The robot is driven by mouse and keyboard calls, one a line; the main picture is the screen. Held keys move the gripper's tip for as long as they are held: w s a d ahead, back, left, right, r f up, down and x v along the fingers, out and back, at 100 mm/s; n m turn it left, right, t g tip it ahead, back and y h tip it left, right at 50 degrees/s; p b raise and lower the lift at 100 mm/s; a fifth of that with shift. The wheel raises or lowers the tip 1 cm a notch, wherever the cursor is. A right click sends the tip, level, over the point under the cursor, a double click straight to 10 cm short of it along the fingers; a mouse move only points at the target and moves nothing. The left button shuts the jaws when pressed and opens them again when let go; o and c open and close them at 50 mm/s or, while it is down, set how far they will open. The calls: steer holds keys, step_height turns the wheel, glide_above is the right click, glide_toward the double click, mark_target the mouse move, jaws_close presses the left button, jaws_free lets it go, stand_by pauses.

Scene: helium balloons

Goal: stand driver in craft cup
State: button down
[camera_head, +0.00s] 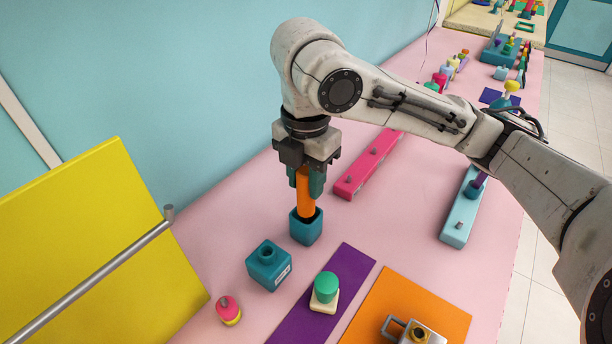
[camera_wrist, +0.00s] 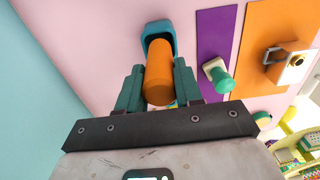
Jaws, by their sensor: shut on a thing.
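The driver shows as an orange cylinder (camera_head: 305,193), held upright in my gripper (camera_head: 305,180). In the wrist view my gripper (camera_wrist: 159,90) has its two teal fingers on either side of the orange driver (camera_wrist: 158,75). The craft cup is a teal, square, open-topped cup (camera_head: 305,230) standing on the pink table. The lower end of the driver is at the cup's mouth and looks to be inside it. In the wrist view the cup (camera_wrist: 152,28) lies around the far end of the driver. How deep the driver sits is hidden by the cup wall.
A teal bottle-like block (camera_head: 268,268) stands just in front of the cup. A purple mat (camera_head: 350,265) holds a green-topped piece (camera_head: 326,288). An orange mat (camera_head: 390,295) holds a metal mug-like piece (camera_head: 415,332). A pink bar (camera_head: 365,165) lies behind, and a yellow panel (camera_head: 95,235) stands left.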

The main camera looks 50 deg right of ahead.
mark_target(306, 193)
steer(key=shift+f+b, duration=0.95)
steer(key=shift+f, duration=0.75)
stand_by(1.6)
jaws_free()
stand_by(0.6)
steer(key=shift+r, duration=0.2)
steer(key=shift+r+p, duration=4.35)
